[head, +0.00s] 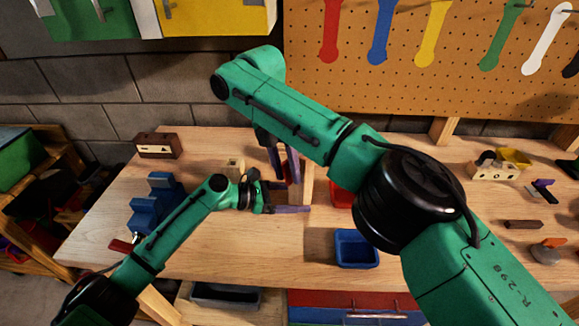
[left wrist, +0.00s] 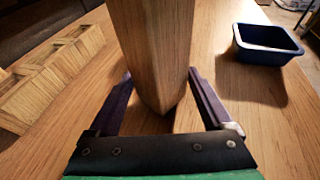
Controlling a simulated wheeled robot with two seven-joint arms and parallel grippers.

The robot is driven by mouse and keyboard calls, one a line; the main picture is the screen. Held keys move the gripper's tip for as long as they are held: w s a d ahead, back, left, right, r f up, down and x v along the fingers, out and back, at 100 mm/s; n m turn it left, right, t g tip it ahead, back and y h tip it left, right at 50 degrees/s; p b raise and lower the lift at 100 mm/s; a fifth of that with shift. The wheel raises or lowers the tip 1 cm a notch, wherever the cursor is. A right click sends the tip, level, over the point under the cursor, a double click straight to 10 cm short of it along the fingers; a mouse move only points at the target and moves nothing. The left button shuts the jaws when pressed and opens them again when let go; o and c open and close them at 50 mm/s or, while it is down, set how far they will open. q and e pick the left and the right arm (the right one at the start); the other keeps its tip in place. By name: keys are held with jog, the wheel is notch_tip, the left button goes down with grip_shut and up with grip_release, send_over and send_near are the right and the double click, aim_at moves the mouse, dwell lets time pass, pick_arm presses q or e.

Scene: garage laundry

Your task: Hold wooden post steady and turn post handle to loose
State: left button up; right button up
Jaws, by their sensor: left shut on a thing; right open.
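The wooden post (head: 307,180) stands upright on the workbench, partly hidden behind my right arm. In the left wrist view the post (left wrist: 155,45) rises between the two purple fingers of my left gripper (left wrist: 160,76). That gripper (head: 288,197) is shut on the post low down, near the bench top. My right gripper (head: 284,165) is open and points down beside the post's upper part, on its left side. A small red part shows between its fingers; I cannot tell whether it is the post handle. The handle is otherwise hidden.
A blue bin (head: 356,249) stands right of the post, with a red bin (head: 341,194) behind it. A blue vise (head: 157,202) and a brown box (head: 158,145) are at left. Small tools and a wooden holder (head: 493,172) lie at right. The bench's front middle is clear.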

jog(key=shift+f, duration=0.1)
jog(key=shift+y, duration=0.3)
jog(key=shift+d+t+y, duration=0.25)
jog(key=shift+t+y, duration=0.65)
jog(key=shift+y, duration=0.3)
jog(key=t+y, duration=0.1)
jog(key=y, duration=0.1)
jog(key=t+y, duration=0.1)
jog(key=y, duration=0.1)
jog(key=shift+s+d+f, duration=0.1)
jog(key=shift+s+d, duration=0.05)
jog(key=shift+d, duration=0.05)
jog(key=s+d+r+y, duration=0.1)
jog(key=s+d+r, duration=0.15)
jog(key=r, duration=0.25)
jog(key=s+d+r, duration=0.1)
jog(key=d+r, duration=0.2)
jog(key=r, duration=0.2)
jog(key=w+d+r+m+t+h, duration=0.1)
jog(key=w+d+m+t+h, duration=0.2)
jog(key=w+d+m+t, duration=0.5)
jog(key=w+d+m, duration=0.4)
jog(key=w+d, duration=0.3)
jog(key=d, duration=0.4)
jog(key=shift+w+d+r+m+t, duration=0.2)
jog(key=shift+w+r+m+t, duration=0.1)
jog(key=shift+w+m, duration=0.1)
jog(key=shift+s, duration=0.1)
